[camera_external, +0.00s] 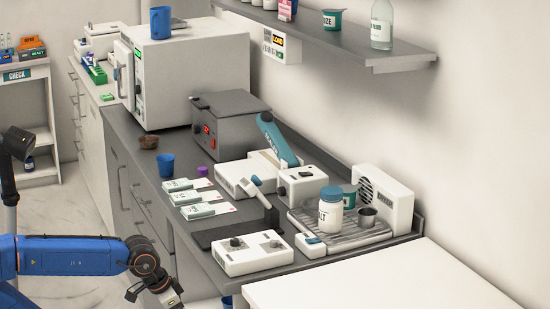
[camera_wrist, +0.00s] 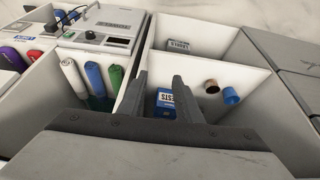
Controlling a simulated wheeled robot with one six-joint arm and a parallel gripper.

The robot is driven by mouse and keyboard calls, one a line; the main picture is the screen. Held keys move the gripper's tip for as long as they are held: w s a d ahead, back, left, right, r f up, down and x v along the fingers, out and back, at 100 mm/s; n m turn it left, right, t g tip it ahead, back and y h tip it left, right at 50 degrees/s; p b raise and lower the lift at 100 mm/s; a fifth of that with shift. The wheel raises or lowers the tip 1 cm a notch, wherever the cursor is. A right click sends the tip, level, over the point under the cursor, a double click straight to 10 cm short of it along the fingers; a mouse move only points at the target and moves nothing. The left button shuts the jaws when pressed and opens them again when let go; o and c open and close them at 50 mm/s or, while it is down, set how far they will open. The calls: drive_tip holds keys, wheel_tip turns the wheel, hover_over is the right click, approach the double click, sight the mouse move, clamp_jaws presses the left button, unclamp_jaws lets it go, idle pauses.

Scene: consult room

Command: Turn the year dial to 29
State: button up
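I cannot pick out a dial marked as the year, and no number 29 is readable. A white box with two dark knobs (camera_external: 252,251) lies on the near part of the counter; its markings are too small to read. My gripper (camera_external: 170,298) is low at the bottom of the external view, in front of the counter and left of that box, not touching it. In the wrist view my gripper's two dark fingers (camera_wrist: 162,100) are apart, above a compartmented drawer. A blue-labelled box (camera_wrist: 165,101) shows beyond and between them; I see no grip on it.
The drawer's white divider wall (camera_wrist: 149,45) separates compartments with markers (camera_wrist: 95,80), a grey device with a small display (camera_wrist: 103,35) and small cylinders (camera_wrist: 230,95). The counter holds cards (camera_external: 195,198), a blue cup (camera_external: 166,166) and a metal tray (camera_external: 350,237). A white surface (camera_external: 390,285) is bare at right.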

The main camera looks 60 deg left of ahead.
drive_tip(key=w+r+g, duration=0.1)
drive_tip(key=w+r, duration=0.2)
drive_tip(key=r, duration=0.6)
drive_tip(key=w+r+n+g, duration=0.1)
drive_tip(key=w+r, duration=0.3)
drive_tip(key=r, duration=0.5)
drive_tip(key=w+r+g, duration=0.1)
drive_tip(key=w+r, duration=0.2)
drive_tip(key=r, duration=0.6)
drive_tip(key=n+g, duration=0.1)
drive_tip(key=g, duration=0.1)
approach(273, 241)
wheel_tip(273, 241, down, 8)
drive_tip(key=shift+s, duration=0.1)
clamp_jaws()
